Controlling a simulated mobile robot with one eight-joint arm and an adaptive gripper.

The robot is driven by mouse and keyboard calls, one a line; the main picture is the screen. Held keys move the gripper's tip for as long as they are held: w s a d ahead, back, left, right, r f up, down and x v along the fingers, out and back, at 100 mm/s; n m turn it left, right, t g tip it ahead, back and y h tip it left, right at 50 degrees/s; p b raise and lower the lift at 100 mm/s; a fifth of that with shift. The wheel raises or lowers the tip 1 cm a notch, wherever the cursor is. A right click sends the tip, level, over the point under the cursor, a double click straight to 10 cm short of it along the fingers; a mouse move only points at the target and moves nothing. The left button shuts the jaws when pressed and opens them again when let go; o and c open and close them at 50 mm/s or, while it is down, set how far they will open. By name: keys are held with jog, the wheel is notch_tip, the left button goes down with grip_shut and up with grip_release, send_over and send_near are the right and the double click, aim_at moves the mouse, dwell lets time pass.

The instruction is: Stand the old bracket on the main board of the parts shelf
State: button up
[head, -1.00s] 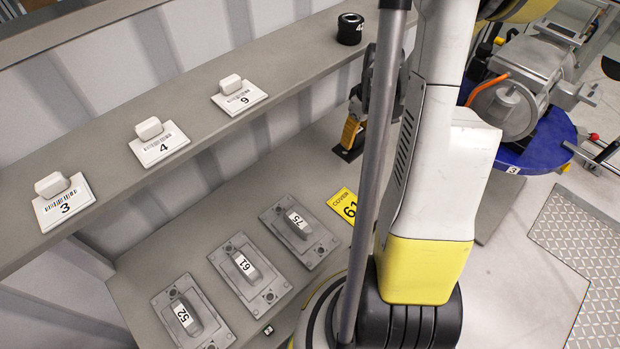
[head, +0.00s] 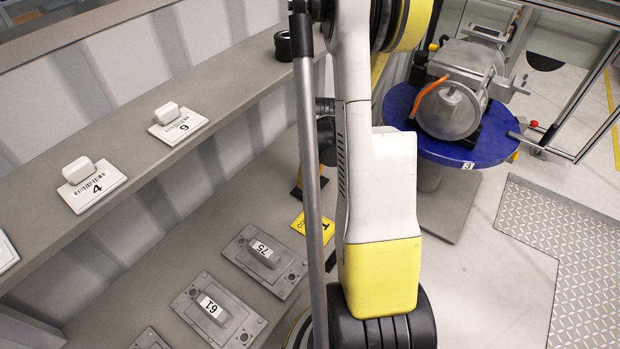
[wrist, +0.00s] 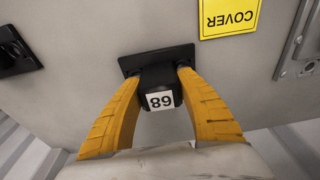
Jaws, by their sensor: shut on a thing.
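My gripper (wrist: 160,78) is shut on a black bracket with a white number label (wrist: 160,88). Its two yellow fingers press the block from both sides. The bracket's flat black base plate (wrist: 156,57) faces the grey main board (wrist: 90,25); I cannot tell whether it touches. In the head view my arm hides most of the gripper. A yellow finger and a dark foot show just left of the arm, over the lower grey board (head: 235,215). The yellow COVER card (wrist: 229,18) lies close beside the bracket in the wrist view.
Another black part (wrist: 14,52) sits at the left in the wrist view. Grey cover plates 75 (head: 265,262) and 61 (head: 217,315) lie on the board. The upper ledge (head: 130,125) carries tagged white blocks and a black cylinder (head: 284,46). A blue round table (head: 437,150) stands right.

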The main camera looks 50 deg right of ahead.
jog(key=shift+f, duration=0.1)
jog(key=o, duration=1.4)
jog(key=shift+c, duration=0.2)
jog(key=r+p, duration=0.1)
jog(key=r, duration=0.3)
jog(key=s+r+p, duration=0.1)
jog(key=r+p, duration=0.1)
jog(key=r, duration=0.2)
jog(key=r+p, duration=0.1)
jog(key=r, duration=0.3)
jog(key=shift+s+d+r, duration=0.1)
jog(key=shift+s, duration=0.25)
